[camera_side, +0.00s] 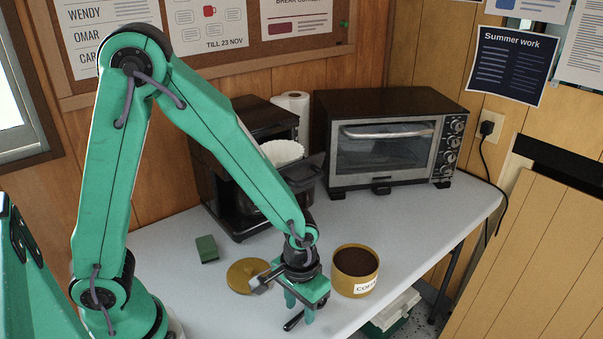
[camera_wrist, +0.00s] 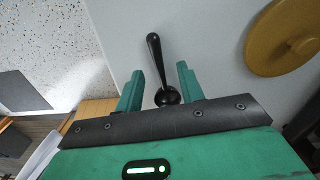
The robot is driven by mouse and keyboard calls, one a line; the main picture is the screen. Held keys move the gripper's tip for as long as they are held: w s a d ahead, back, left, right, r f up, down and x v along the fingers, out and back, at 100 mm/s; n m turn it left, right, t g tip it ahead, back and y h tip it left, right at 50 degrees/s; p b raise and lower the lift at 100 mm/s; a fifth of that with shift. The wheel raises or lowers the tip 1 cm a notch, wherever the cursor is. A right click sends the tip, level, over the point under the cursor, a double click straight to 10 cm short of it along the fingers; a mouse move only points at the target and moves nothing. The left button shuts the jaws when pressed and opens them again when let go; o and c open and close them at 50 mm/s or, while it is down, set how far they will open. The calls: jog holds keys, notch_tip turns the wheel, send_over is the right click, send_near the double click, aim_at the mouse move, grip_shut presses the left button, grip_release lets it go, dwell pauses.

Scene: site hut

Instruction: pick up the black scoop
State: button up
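The black scoop (camera_wrist: 154,55) lies on the table between the two fingers of my gripper (camera_wrist: 158,85) in the wrist view. Its handle points away from the gripper and its bowl is close to the palm edge. The fingers are apart, with a gap on both sides of the scoop. In the side view my gripper (camera_side: 299,307) points down near the table's front edge. Part of the scoop (camera_side: 293,322) shows beside the fingertips; the rest is hidden behind them. I cannot tell the exact height of the fingers above the table.
A coffee tin (camera_side: 355,271) stands just right of my gripper. A mustard lid (camera_side: 245,276) lies to its left, with a green block (camera_side: 207,249) beyond. A coffee maker (camera_side: 246,170) and toaster oven (camera_side: 385,138) stand behind. The table (camera_side: 420,215) is clear at the right.

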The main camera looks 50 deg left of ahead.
jog(key=shift+f, duration=0.75)
grip_shut()
